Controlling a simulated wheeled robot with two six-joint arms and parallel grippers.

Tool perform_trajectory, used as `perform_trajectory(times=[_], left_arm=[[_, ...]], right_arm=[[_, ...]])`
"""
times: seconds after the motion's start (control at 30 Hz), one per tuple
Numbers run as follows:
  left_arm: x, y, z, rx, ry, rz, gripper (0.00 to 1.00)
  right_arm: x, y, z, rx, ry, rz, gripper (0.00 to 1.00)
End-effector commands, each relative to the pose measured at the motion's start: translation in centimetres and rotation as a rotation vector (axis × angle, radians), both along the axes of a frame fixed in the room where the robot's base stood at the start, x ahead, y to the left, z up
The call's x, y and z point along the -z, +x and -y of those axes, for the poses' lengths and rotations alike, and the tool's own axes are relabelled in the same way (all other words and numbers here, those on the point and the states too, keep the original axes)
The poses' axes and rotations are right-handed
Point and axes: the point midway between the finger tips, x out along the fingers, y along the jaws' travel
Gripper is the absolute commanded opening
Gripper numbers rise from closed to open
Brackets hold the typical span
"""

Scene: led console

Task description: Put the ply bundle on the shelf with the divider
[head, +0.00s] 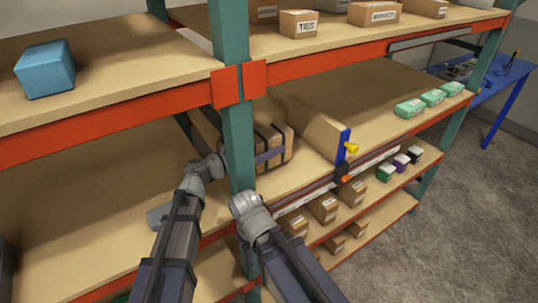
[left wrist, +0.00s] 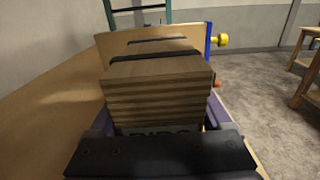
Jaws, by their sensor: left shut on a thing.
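The ply bundle (head: 277,140) is a stack of brown wood layers with dark straps. It is at the middle shelf (head: 330,180), just right of the green post. My left gripper (head: 268,155) is shut on it, with a purple finger along its near side; the post hides part of the hand. In the left wrist view the bundle (left wrist: 158,92) lies between purple fingers. I cannot tell whether it touches the shelf. The divider (head: 320,130), a wooden panel with a blue edge and yellow knob, stands right of the bundle and beyond it in the wrist view (left wrist: 208,42). My right gripper does not show.
The green post (head: 238,140) stands close to both arms. Green boxes (head: 432,97) sit farther right on the middle shelf, with bare board between them and the divider. Small cartons (head: 323,207) fill the shelf below. A blue box (head: 45,68) is on the upper shelf.

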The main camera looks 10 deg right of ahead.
Motion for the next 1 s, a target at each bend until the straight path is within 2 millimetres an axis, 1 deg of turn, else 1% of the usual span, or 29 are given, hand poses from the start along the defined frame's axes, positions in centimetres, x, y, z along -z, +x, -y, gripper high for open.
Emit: perform_trajectory(times=[0.03, 0.13, 0.43, 0.57, 0.6, 0.73, 0.77, 1.0], left_arm=[[1.3, 0.0, 0.0, 0.000, -0.002, 0.000, 0.00], [2.2, 0.0, 0.0, 0.000, -0.002, 0.000, 0.00], [2.2, 0.0, 0.0, 0.000, -0.002, 0.000, 0.00], [2.6, 0.0, 0.0, 0.000, -0.002, 0.000, 0.00], [2.6, 0.0, 0.0, 0.000, 0.000, 0.000, 0.83], [2.5, 0.0, 0.0, 0.000, 0.000, 0.000, 0.98], [2.5, 0.0, 0.0, 0.000, 0.000, 0.000, 1.00], [2.4, 0.0, 0.0, 0.000, 0.000, 0.000, 1.00]], right_arm=[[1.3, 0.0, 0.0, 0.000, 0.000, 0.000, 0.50], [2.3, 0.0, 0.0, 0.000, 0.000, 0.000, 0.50], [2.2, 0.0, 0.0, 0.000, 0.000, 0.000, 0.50], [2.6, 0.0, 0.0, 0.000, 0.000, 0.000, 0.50], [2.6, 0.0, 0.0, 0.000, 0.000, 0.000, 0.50], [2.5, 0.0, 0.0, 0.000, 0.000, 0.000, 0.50], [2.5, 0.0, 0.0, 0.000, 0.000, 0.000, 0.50], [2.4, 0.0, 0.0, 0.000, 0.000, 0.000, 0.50]])
